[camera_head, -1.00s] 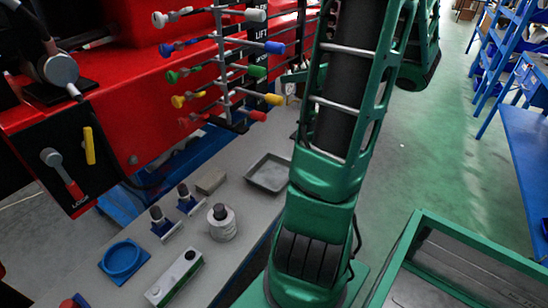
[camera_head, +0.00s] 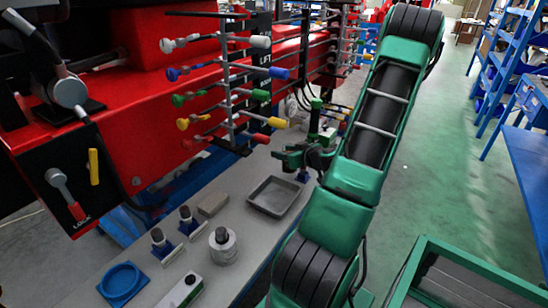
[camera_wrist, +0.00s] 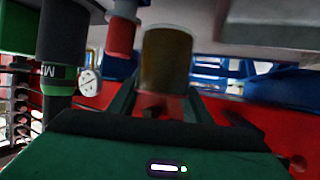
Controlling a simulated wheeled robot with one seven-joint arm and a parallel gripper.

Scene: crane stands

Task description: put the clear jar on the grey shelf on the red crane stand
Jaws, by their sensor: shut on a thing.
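In the wrist view my gripper (camera_wrist: 163,104) is shut on a brownish cylinder, which I take to be the clear jar (camera_wrist: 166,58). The picture is blurred, so its glass and contents are hard to tell. In the head view my dark green gripper (camera_head: 292,157) is beside the red crane stand (camera_head: 150,150), below the coloured levers and just behind the grey tray. I cannot make out the jar in the head view. The grey shelf (camera_head: 262,232) runs along the stand's foot.
On the shelf are a grey tray (camera_head: 274,211), a round container with a dark knob (camera_head: 222,258), a block (camera_head: 213,204), a blue ring dish (camera_head: 122,280) and a white-green box (camera_head: 182,290). Coloured levers (camera_head: 235,90) jut out. A green-framed table (camera_head: 470,270) stands at right.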

